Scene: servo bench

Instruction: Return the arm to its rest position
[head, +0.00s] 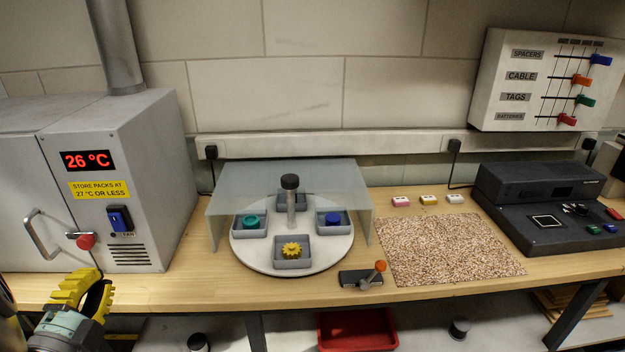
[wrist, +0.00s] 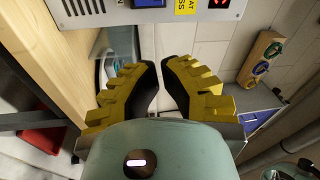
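My gripper (head: 80,297) shows at the lower left of the head view, in front of the bench edge and below the grey cabinet's handle. It has yellow ribbed fingers with dark inner pads. In the wrist view my gripper (wrist: 159,64) has a narrow gap between its fingertips and holds nothing visible. The grey cabinet (head: 150,140) stands on the bench at the left, with a 26 °C display, a blue switch and a red knob. Its lower front also shows at the top of the wrist view (wrist: 100,10). Most of my arm is out of view.
The wooden bench (head: 190,282) carries a round white turntable (head: 250,262) with small trays under a clear cover, a speckled mat (head: 445,250) and a dark device (head: 540,225). A lever (head: 375,273) is near the front edge. A red bin (head: 357,330) is below.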

